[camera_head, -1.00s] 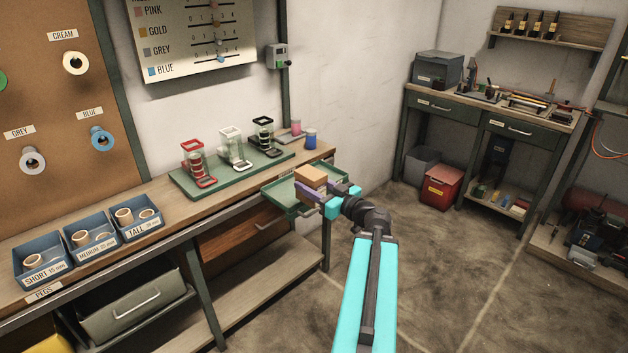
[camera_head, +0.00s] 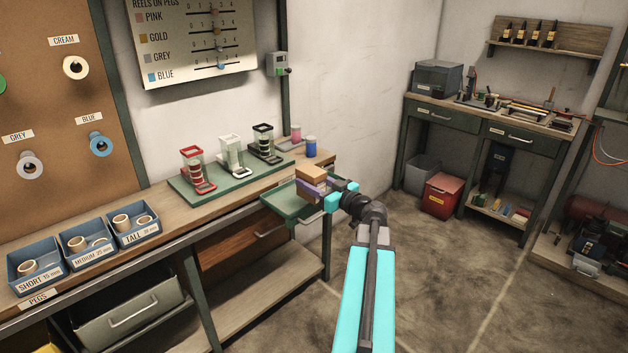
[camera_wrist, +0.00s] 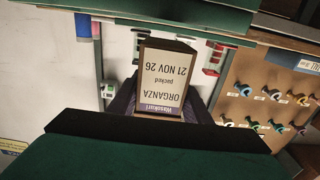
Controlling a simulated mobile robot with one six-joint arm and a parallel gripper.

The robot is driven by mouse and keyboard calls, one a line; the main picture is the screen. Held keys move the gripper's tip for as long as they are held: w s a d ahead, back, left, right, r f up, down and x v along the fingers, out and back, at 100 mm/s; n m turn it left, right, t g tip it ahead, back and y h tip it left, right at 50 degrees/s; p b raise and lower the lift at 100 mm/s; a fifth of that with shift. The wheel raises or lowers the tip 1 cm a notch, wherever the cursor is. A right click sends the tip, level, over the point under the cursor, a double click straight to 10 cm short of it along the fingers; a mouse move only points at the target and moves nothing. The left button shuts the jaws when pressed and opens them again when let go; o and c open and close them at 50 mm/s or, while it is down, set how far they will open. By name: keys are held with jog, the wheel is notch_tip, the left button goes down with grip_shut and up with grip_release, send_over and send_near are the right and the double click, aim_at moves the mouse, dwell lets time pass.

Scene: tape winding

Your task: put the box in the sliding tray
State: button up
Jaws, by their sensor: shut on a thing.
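The box (camera_head: 312,174) is a small tan block, held in my gripper (camera_head: 316,187) between its purple fingers. In the wrist view the box (camera_wrist: 162,85) fills the middle, its white label reading ORGANZA, packed 21 NOV 26, upside down. My gripper is shut on it. The sliding tray (camera_head: 278,207) is a green, shallow tray sticking out from the front of the bench's right end. In the head view the box overlaps the tray's right part; I cannot tell its height above the tray or whether they touch. The box and gripper hide part of the tray.
A green mat (camera_head: 184,190) with red, white and black stands lies on the wooden bench (camera_head: 180,210), left of the tray. A blue spool (camera_head: 311,147) stands near the bench's right end. Blue peg bins (camera_head: 35,272) are at the left. Floor is open right of my arm.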

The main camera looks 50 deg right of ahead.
jog(key=shift+w+d+f+p, duration=0.2)
jog(key=shift+w+d+p, duration=0.05)
jog(key=shift+w+d, duration=1)
jog(key=shift+w+d+f+p, duration=0.15)
jog(key=shift+w+d+p, duration=0.1)
jog(key=shift+w+d, duration=1)
jog(key=shift+s+d, duration=0.2)
jog(key=shift+f, duration=0.1)
jog(key=shift+f+p, duration=0.3)
jog(key=shift+f, duration=1.3)
jog(key=shift+f+b, duration=0.2)
jog(key=shift+b, duration=0.15)
jog(key=o, duration=1.2)
jog(key=shift+c, duration=0.2)
jog(key=shift+r+p, duration=0.25)
jog(key=shift+p, duration=0.2)
